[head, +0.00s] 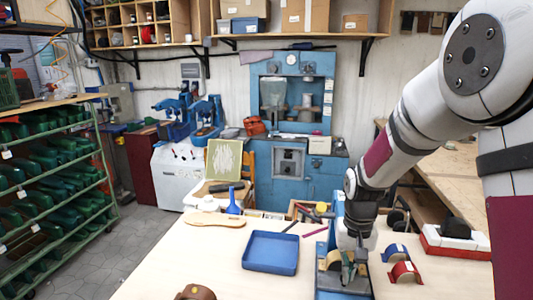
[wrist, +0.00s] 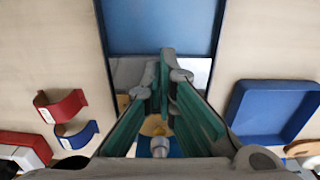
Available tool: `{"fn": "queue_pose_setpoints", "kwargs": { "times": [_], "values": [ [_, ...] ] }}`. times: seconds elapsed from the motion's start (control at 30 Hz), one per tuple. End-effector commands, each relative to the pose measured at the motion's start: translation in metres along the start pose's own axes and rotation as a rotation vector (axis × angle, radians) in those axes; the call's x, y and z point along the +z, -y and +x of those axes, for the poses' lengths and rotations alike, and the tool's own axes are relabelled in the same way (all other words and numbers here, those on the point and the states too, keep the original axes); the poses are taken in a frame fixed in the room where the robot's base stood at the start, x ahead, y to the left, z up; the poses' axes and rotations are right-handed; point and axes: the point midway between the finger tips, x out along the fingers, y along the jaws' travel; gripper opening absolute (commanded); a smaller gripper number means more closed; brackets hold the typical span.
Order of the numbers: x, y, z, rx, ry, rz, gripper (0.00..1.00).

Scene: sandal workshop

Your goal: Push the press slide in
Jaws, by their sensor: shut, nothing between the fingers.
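The blue press (head: 328,281) stands on the light wooden table in front of me, partly hidden by my arm. In the wrist view its blue base (wrist: 160,28) fills the top middle. A bare grey metal plate (wrist: 199,71), which looks like the press slide, lies across it. My gripper (wrist: 166,54) points down over this plate with its teal fingers together and nothing held. In the head view my gripper (head: 350,266) is low at the press. I cannot tell whether the fingertips touch the plate. A yellowish part and a metal knob (wrist: 160,146) show between the finger links.
An empty blue tray (head: 270,253) stands left of the press. Red (head: 404,272) and blue (head: 395,253) curved straps lie to its right. The table's front left is mostly clear.

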Motion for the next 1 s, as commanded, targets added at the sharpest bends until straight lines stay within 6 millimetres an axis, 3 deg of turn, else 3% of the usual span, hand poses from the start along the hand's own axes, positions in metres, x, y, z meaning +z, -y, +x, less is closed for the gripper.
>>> {"fn": "queue_pose_setpoints", "kwargs": {
  "times": [0.43, 0.93, 1.0],
  "values": [
    [0.004, 0.000, -0.041, 0.000, -0.002, -0.001, 0.00],
    [0.004, 0.000, -0.047, 0.000, 0.000, 0.000, 0.00],
    [0.007, 0.000, -0.056, -0.002, -0.012, -0.004, 0.00]
  ]
}}
